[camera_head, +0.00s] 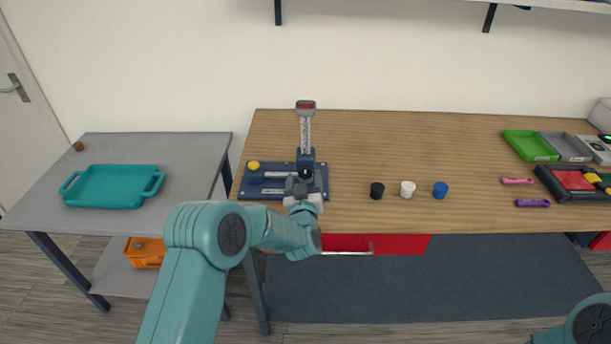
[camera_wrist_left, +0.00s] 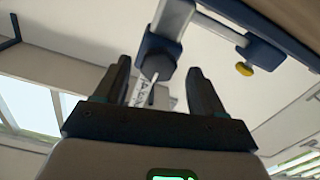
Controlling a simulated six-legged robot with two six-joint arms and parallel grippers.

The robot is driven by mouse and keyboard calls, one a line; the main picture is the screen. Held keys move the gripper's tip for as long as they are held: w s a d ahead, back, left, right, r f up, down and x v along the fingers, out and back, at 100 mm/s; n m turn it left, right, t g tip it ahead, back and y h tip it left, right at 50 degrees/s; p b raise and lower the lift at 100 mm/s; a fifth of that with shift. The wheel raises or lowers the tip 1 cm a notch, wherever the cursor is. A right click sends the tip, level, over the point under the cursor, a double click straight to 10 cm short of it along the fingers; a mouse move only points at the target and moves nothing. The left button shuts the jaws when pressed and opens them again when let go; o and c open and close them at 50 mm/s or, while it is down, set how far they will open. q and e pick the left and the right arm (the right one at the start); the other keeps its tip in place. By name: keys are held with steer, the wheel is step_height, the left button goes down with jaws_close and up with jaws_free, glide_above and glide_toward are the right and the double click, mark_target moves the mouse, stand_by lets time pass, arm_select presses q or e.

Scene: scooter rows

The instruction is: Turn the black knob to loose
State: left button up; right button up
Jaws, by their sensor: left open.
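The black knob (camera_head: 306,173) sits on the front of a dark blue block at the foot of an upright scaled post (camera_head: 306,130). The post stands on a dark blue base plate (camera_head: 257,190). In the left wrist view the knob (camera_wrist_left: 157,66) lies ahead, between the two fingers, with a thin white line near it. My left gripper (camera_head: 298,187) is open just in front of the knob. Its fingers (camera_wrist_left: 159,78) are apart on either side, with gaps visible; contact cannot be told. My right gripper is out of view.
A yellow knob (camera_head: 253,165) is on the base plate's left. Black (camera_head: 377,190), white (camera_head: 407,188) and blue (camera_head: 440,190) caps stand to the right on the wooden bench. A teal tray (camera_head: 112,187) is on the left grey table. The bench's middle back is clear.

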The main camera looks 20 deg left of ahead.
arm_select(q)
steer(key=shift+w+a, duration=0.1)
steer(key=shift+w, duration=0.4)
